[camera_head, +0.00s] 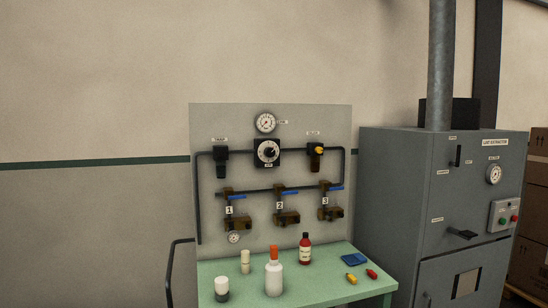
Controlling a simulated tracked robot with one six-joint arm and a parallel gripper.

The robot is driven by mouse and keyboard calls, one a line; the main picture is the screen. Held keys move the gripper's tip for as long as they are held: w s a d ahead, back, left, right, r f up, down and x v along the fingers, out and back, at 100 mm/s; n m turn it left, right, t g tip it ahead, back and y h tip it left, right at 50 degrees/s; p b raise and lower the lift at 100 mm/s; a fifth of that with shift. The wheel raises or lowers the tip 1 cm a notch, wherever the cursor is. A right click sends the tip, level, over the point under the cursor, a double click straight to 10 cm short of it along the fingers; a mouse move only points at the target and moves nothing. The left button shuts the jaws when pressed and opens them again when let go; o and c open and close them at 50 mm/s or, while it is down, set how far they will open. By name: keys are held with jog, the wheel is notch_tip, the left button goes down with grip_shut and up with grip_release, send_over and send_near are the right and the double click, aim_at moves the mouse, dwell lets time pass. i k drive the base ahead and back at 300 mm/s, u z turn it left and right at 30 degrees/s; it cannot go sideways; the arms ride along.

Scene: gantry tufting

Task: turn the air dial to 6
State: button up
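The air dial (267,152) sits in the upper middle of a grey panel (210,120) in the head view. It has a dark square plate, a pale round scale and a black knob at its centre. The label under it seems to read AIR. The scale numbers are too small to read, so I cannot tell its setting. A round white gauge (265,122) is mounted just above it. My gripper is not in view, and nothing covers the dial.
Below the dial are black pipes and several blue-handled valves (289,193). A green table (323,277) in front holds a white bottle with an orange cap (274,280), a red bottle (305,250) and small items. A grey lint extraction cabinet (395,200) stands right.

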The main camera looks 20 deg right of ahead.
aim_at(269, 152)
jog(key=k, duration=0.65)
jog(key=u, duration=0.45)
jog(key=i, duration=0.7)
jog(key=u, duration=0.45)
jog(key=i, duration=1.45)
jog(key=z, duration=0.9)
jog(key=i, duration=0.4)
jog(key=z, duration=0.25)
